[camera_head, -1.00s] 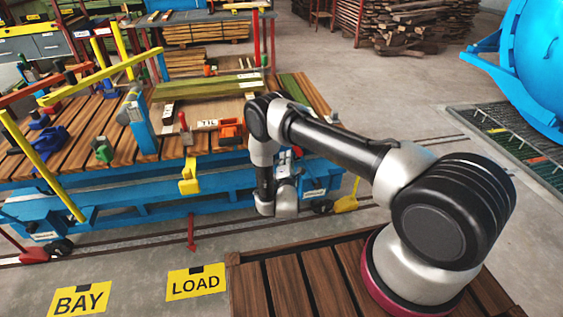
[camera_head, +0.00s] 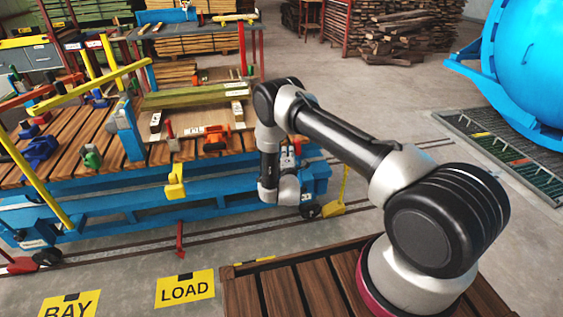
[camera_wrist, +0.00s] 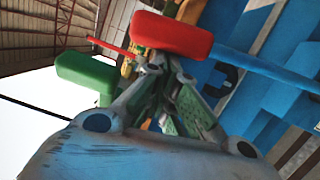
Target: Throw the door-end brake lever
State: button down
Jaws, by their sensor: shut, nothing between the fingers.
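In the wrist view my gripper (camera_wrist: 165,70) is shut and empty, with its fingertips close to a red block-shaped grip (camera_wrist: 172,35). I cannot tell whether they touch it. A green block-shaped grip (camera_wrist: 84,72) shows to the left, with a thin red rod (camera_wrist: 111,47) above it. I cannot tell which grip is the door-end brake lever. In the head view my arm reaches to the right end of the blue trolley (camera_head: 315,172), and its own links mostly hide the gripper there. A yellow piece on a stalk (camera_head: 333,208) stands by the trolley's right wheel.
The trolley's plank deck carries boards, a red-handled tool (camera_head: 172,137) and an orange clamp (camera_head: 216,138). Yellow bars (camera_head: 90,87) rise at its left. The blue autoclave (camera_head: 533,70) stands at the far right beyond a floor grate (camera_head: 510,150). Floor between is clear.

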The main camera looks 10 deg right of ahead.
jog(key=d+m+g, duration=0.1)
jog(key=d+m, duration=0.5)
jog(key=d, duration=1)
jog(key=shift+m+g+y, duration=0.3)
jog(key=shift+s, duration=0.1)
jog(key=shift+r, duration=0.1)
